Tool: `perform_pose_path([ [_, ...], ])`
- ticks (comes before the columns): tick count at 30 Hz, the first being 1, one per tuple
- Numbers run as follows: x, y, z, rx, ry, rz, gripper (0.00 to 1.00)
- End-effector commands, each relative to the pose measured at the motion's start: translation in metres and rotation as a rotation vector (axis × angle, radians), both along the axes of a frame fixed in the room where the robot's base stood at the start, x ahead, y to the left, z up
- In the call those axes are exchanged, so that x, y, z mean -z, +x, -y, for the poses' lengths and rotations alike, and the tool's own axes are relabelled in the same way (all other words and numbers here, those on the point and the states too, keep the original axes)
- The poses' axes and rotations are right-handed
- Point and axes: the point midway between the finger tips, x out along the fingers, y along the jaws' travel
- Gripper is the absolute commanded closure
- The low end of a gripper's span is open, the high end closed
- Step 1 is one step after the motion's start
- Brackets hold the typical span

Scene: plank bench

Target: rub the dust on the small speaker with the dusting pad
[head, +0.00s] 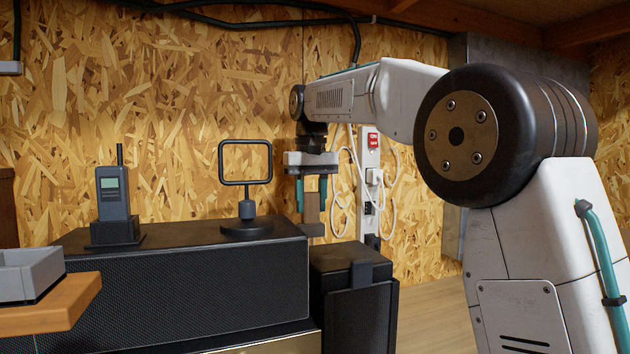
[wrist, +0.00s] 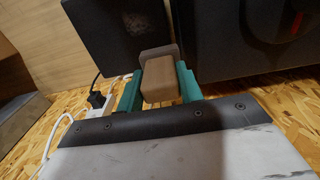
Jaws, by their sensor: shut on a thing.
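The small speaker (head: 345,258) is a black box right of the long black speaker in the head view. Its dark top also shows in the wrist view (wrist: 112,32). My gripper (head: 312,190) points down near the wall, behind the gap between the two speakers. Its teal fingers (wrist: 160,84) are shut on the dusting pad, a brown block (wrist: 158,76) with a grey end (wrist: 160,51). The pad (head: 312,206) overlaps the small speaker's wall-side edge in the wrist view. I cannot tell whether it touches.
The long speaker (head: 180,295) carries a handheld radio in a cradle (head: 114,205) and a black frame on a round stand (head: 246,190), left of my gripper. A power strip (head: 368,180) with white cables hangs on the wall to the right. A grey tray (head: 30,272) sits front left.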

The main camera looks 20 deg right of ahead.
Motion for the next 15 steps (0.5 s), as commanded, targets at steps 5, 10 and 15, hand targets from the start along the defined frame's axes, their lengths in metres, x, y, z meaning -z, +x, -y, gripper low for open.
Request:
perform_pose_path([
  [5,-0.017,0.0,0.002,0.003,0.0,0.003,0.9],
  [10,-0.032,0.001,0.005,0.006,0.0,0.003,0.9],
  [15,-0.044,0.0,0.006,0.008,0.0,0.002,0.9],
])
